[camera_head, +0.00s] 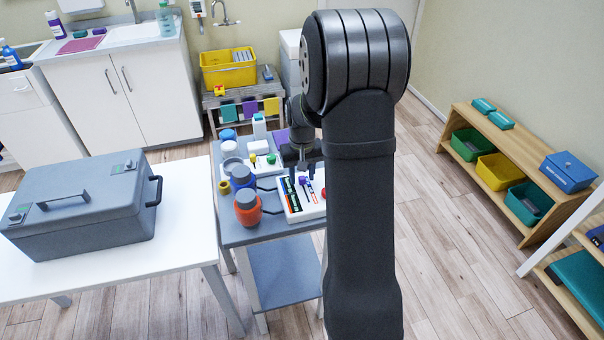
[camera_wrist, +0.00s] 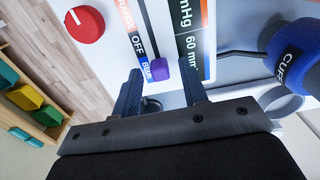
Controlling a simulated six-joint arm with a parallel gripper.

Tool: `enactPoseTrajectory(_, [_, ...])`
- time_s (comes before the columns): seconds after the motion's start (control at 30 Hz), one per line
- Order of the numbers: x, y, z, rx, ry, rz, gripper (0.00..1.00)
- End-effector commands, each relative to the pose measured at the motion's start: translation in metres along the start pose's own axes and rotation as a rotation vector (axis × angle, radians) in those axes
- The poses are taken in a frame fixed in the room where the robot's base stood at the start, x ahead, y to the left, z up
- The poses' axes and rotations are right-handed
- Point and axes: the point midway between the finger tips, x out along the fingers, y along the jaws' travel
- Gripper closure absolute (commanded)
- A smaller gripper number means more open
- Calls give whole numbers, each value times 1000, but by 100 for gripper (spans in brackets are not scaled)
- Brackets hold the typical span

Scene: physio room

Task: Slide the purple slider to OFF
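The purple slider (camera_wrist: 160,68) sits at the BLUE end of its dark slot in the wrist view. The OFF label is printed further up beside the slot, with ORANGE beyond it. The slot is on a white control panel (camera_head: 292,209); in the head view the slider (camera_head: 303,181) shows small below my gripper (camera_head: 301,170). In the wrist view my gripper (camera_wrist: 163,76) is open, its two fingertips on either side of the slider with gaps showing. Whether the fingertips are level with the knob in height I cannot tell.
A red knob (camera_wrist: 85,24) is on the same panel, left of the slot. A blue cuff roll (camera_wrist: 292,52) with a dark tube lies to the right. An orange bottle-like item (camera_head: 248,208) stands beside the panel on the grey trolley (camera_head: 276,232). My arm hides the trolley's right side.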

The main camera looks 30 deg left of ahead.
Motion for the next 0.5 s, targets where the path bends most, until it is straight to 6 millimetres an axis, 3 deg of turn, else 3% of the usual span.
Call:
enactPoseTrajectory(0.03, [0,0,0,0,0,0,70])
enactPoseTrajectory(0.2, [0,0,0,0,0,0,100])
enactPoseTrajectory(0.5, [-1,0,9,0,1,0,100])
